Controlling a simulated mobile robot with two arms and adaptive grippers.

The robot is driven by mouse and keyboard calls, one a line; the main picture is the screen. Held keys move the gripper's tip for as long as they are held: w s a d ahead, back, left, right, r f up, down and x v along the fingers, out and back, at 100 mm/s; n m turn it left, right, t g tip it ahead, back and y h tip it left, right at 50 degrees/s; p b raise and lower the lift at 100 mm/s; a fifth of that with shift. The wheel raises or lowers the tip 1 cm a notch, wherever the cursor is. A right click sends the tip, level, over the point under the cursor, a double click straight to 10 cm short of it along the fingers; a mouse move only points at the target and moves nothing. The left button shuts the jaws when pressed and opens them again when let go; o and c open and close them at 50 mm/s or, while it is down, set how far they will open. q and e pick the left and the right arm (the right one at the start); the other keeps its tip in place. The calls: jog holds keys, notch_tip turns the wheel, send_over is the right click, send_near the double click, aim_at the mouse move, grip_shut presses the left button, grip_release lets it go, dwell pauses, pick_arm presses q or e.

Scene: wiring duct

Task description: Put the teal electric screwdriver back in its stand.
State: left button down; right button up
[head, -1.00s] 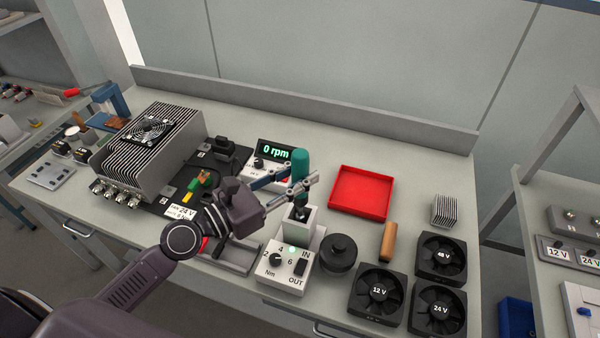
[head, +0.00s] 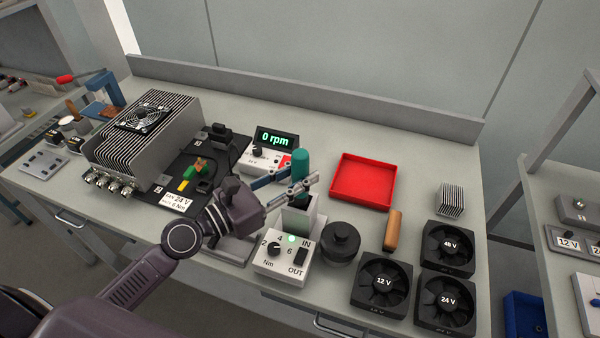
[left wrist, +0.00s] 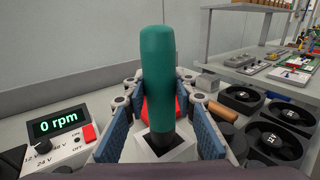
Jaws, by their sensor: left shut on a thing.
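The teal electric screwdriver (head: 301,161) is upright, with its lower part down in the square opening of the pale stand (head: 299,222). How deep it sits is hidden by my fingers in the head view. In the left wrist view the teal handle (left wrist: 158,75) stands between my blue finger pads, and its dark lower end enters the stand's opening (left wrist: 165,148). My left gripper (head: 291,183) is shut on the handle just above the stand. My right gripper is not in view.
A control box (head: 285,262) with a knob and switch is in front of the stand. A black round part (head: 341,242) is right of it. A red tray (head: 362,182), wooden handle (head: 393,230) and black fans (head: 382,283) lie further right. An rpm meter (head: 266,155) stands behind.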

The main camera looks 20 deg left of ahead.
pick_arm(q)
jog(key=shift+f+b, duration=1.25)
jog(key=shift+f, duration=0.25)
jog(key=c, duration=1.5)
grip_release()
jog(key=v, duration=1.2)
